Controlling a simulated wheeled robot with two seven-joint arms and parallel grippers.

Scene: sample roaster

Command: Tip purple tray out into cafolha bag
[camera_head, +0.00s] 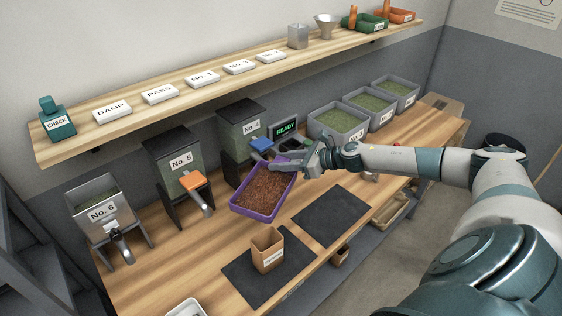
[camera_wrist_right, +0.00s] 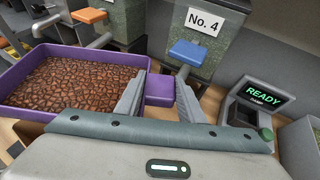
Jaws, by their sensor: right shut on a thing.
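The purple tray (camera_head: 262,216) is full of brown beans and sits level in front of the No. 4 bin; I cannot tell whether it touches the bench. My right gripper (camera_head: 302,163) is shut on the tray's purple end tab; the right wrist view shows the tab (camera_wrist_right: 159,90) between the fingers and the tray's rim (camera_wrist_right: 60,46) to the left. A small open brown bag (camera_head: 267,253) with a white label too small to read stands upright on a dark mat, nearer the front edge than the tray. My left gripper is out of view.
Dispensers No. 6 (camera_head: 103,211), No. 5 (camera_head: 178,162) and No. 4 (camera_head: 240,130) line the back. A READY display (camera_head: 286,130) stands beside No. 4. Grey bins of green beans (camera_head: 338,124) are at the right. A second dark mat (camera_head: 330,216) is bare.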

